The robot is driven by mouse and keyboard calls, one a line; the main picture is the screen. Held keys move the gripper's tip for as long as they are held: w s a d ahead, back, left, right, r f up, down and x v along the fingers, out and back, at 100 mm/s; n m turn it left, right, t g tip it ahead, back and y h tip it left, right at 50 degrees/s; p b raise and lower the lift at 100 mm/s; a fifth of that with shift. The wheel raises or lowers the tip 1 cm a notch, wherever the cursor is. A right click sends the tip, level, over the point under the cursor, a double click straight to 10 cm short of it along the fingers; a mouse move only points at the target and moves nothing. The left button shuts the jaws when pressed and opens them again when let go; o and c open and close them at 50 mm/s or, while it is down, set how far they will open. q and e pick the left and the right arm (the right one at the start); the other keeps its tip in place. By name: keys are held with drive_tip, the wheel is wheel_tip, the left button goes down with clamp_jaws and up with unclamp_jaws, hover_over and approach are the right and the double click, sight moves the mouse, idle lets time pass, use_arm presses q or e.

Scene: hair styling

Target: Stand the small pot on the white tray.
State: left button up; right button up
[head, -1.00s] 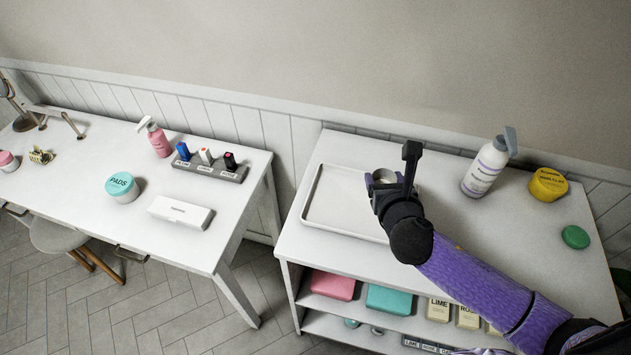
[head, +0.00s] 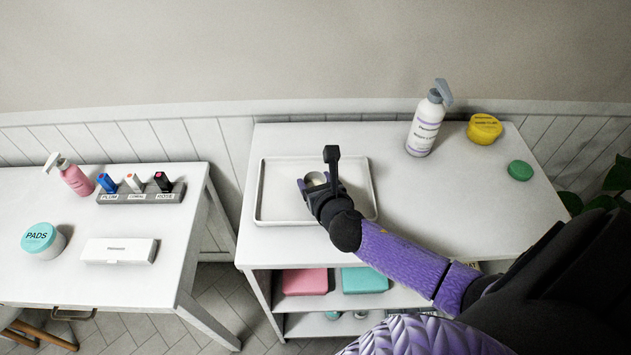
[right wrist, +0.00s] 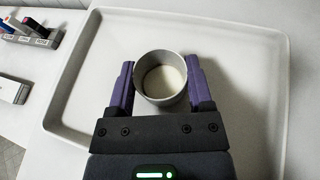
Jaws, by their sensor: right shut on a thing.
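The small pot (right wrist: 162,78) is a grey, round, open cup with pale contents, upright between the fingers in the right wrist view. It also shows in the head view (head: 315,180), partly hidden by the gripper. My right gripper (right wrist: 161,85) is shut on the pot, with a purple finger on either side. The white tray (head: 272,204) lies on the right-hand table, and the pot is over its right half. The tray's rim surrounds the pot in the right wrist view (right wrist: 69,70). I cannot tell whether the pot's base touches the tray. My left gripper is not in view.
A white pump bottle (head: 424,124), a yellow tub (head: 484,128) and a green lid (head: 520,170) stand right of the tray.

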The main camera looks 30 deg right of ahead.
drive_tip(key=o, duration=1.3)
drive_tip(key=shift+o, duration=0.2)
drive_tip(key=shift+r, duration=0.1)
drive_tip(key=p+v, duration=0.3)
drive_tip(key=v, duration=0.8)
drive_tip(key=shift+s+a+r, duration=0.1)
drive_tip(key=shift+s, duration=0.2)
drive_tip(key=shift+s+r+p, duration=0.1)
drive_tip(key=shift+s+p, duration=0.1)
drive_tip(key=shift+p, duration=0.1)
